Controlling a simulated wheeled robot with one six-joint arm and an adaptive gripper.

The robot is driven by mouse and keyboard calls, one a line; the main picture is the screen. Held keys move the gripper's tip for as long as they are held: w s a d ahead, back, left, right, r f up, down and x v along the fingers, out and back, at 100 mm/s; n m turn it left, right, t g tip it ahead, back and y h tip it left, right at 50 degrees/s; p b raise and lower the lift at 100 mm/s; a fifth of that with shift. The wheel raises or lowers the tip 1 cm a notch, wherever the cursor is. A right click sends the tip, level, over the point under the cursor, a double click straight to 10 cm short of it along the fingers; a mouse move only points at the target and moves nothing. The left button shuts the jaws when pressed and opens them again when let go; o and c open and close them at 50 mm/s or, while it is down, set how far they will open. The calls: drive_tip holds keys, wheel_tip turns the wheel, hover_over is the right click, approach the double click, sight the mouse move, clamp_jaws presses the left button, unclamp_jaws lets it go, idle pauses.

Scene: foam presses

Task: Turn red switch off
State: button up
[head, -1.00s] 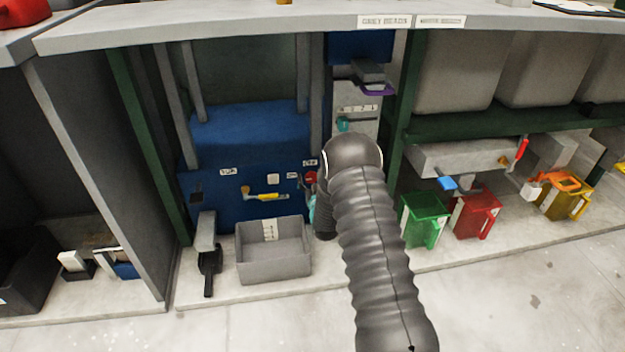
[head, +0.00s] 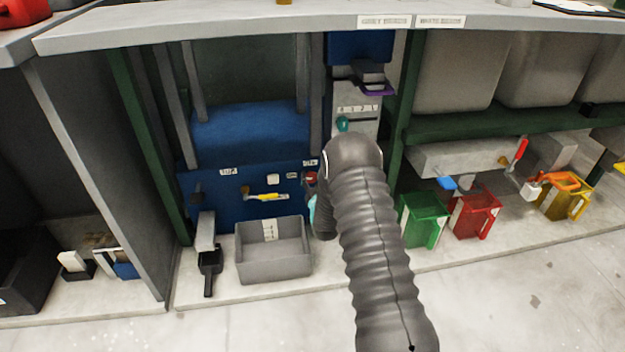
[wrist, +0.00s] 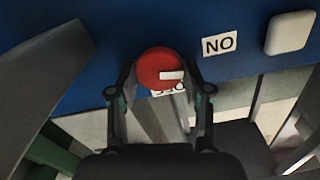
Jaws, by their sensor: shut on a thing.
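The red switch (wrist: 161,68) is a round red knob with a white mark, set on a blue panel (wrist: 120,30). In the wrist view it sits between the two fingers of my gripper (wrist: 160,78), which is shut on it. The white mark points to the right in that view. A white label partly shows just below the knob, and an upside-down "ON" label (wrist: 219,44) is to its right. In the head view the red switch (head: 311,178) shows at the right of the blue panel (head: 225,190), and my arm hides most of the gripper.
A grey bin (head: 273,274) stands below the panel, with a dark scoop (head: 209,270) to its left. A yellow-handled valve (head: 267,197) is left of the switch. Green (head: 422,222) and red (head: 475,214) jugs stand to the right. A worktop (head: 250,28) overhangs above.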

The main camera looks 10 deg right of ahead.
drive_tip(key=m, duration=0.7)
drive_tip(key=shift+d, duration=0.15)
drive_tip(key=m, duration=0.4)
drive_tip(key=shift+w+m, duration=0.1)
drive_tip(key=shift+m, duration=0.3)
drive_tip(key=shift+d+f+m, duration=0.1)
drive_tip(key=shift+m, duration=1.6)
drive_tip(key=o, duration=1.1)
drive_tip(key=shift+f, duration=0.1)
drive_tip(key=s, duration=1.2)
